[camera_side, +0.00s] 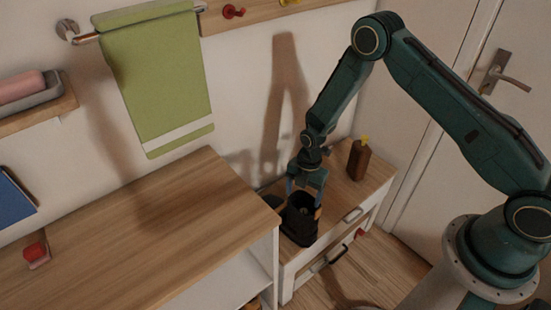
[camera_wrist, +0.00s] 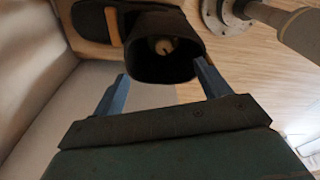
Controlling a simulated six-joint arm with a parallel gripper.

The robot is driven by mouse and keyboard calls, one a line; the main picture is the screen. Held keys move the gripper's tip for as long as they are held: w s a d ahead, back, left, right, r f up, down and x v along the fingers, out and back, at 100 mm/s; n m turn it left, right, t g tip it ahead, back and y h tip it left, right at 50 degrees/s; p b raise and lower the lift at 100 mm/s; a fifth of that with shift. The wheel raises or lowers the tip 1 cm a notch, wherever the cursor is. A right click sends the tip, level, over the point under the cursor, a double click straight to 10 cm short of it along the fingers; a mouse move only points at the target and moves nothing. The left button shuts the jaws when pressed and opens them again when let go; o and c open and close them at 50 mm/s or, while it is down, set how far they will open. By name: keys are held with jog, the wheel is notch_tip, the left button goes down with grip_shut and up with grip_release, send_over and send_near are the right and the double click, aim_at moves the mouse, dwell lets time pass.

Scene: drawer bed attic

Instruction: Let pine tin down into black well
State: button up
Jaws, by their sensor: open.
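The black well (camera_side: 297,228) stands upright on the low wooden drawer unit, and its mouth faces me in the wrist view (camera_wrist: 157,72). A small round thing with a tan top and greenish edge (camera_wrist: 164,46) sits down inside it; it looks like the pine tin, but the well's wall hides most of its body. My gripper (camera_side: 304,188) is just above the well. In the wrist view my gripper (camera_wrist: 161,82) has its two blue fingers spread apart, one to each side of the well's near rim, with nothing held between them.
A brown bottle (camera_side: 358,160) with a yellow top stands behind the well, to the right. A higher wooden counter (camera_side: 150,235) lies to the left, its edge close to the well. A green towel (camera_side: 158,80) hangs on the wall. The drawer unit's handles (camera_side: 328,259) face the floor side.

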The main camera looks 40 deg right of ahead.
jog(key=shift+r, duration=0.1)
notch_tip(320, 180, up, 14)
jog(key=d, duration=0.1)
jog(key=shift+w+d+f, duration=0.2)
jog(key=shift+w+d, duration=0.1)
dwell(0.5)
jog(key=s+r+m+t, duration=0.1)
jog(key=s+r+m, duration=0.2)
jog(key=r, duration=0.4)
jog(key=s+d+r+m+t, duration=0.1)
jog(key=s+r+m, duration=0.25)
jog(key=r, duration=0.45)
jog(key=s+r+m+t, duration=0.1)
jog(key=s+r+m, duration=0.25)
jog(key=r, duration=0.35)
jog(key=s+r+m+t, duration=0.1)
jog(key=s+r+m, duration=0.3)
jog(key=s+m, duration=0.2)
jog(key=s+d+r+m+t+h, duration=0.1)
jog(key=s+r+m+t, duration=0.1)
jog(key=s+m, duration=0.4)
jog(key=s+r, duration=0.1)
jog(key=s, duration=0.4)
jog(key=shift+d+r, duration=0.3)
jog(key=shift+r, duration=0.1)
